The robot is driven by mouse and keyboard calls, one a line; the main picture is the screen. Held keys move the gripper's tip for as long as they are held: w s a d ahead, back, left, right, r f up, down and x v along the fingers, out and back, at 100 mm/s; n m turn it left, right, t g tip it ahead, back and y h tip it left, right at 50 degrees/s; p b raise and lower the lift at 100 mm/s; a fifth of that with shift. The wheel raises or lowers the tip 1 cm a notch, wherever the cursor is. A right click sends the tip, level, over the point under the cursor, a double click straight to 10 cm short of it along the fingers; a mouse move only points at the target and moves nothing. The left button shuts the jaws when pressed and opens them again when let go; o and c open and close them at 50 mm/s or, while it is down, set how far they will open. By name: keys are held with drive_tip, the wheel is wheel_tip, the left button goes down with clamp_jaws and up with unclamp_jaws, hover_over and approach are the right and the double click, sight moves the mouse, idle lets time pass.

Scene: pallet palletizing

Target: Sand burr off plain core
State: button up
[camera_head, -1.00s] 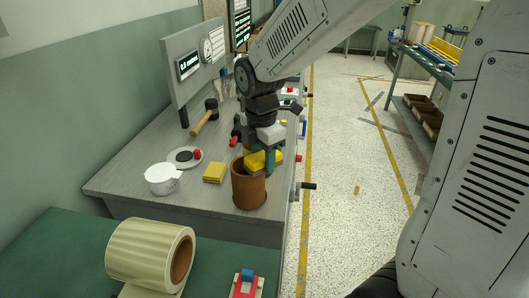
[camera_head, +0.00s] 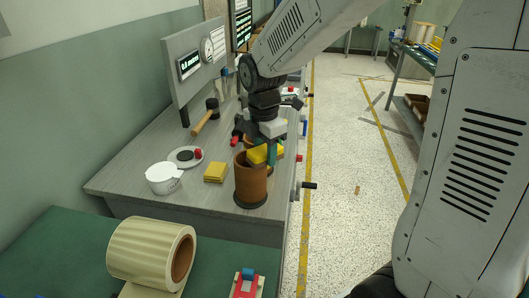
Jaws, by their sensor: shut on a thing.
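A brown plain core (camera_head: 251,187) stands upright on a dark base near the front right edge of the grey bench. My gripper (camera_head: 267,153) is shut on a yellow block (camera_head: 257,154) at the core's top rim. Whether the block touches the rim, I cannot tell. A burr is too small to make out. Part of another brown cylinder (camera_head: 249,141) shows behind, mostly hidden by my gripper.
Yellow pads (camera_head: 214,172), a white cup (camera_head: 162,179), a plate (camera_head: 184,157) and a mallet (camera_head: 206,122) lie on the bench (camera_head: 135,162) to the left. A wound roll (camera_head: 140,250) is on the green table in front. The right-hand floor is mostly clear.

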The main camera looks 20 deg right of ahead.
drive_tip(key=shift+s+f, duration=0.1)
drive_tip(key=shift+f, duration=0.05)
drive_tip(key=shift+r, duration=3.55)
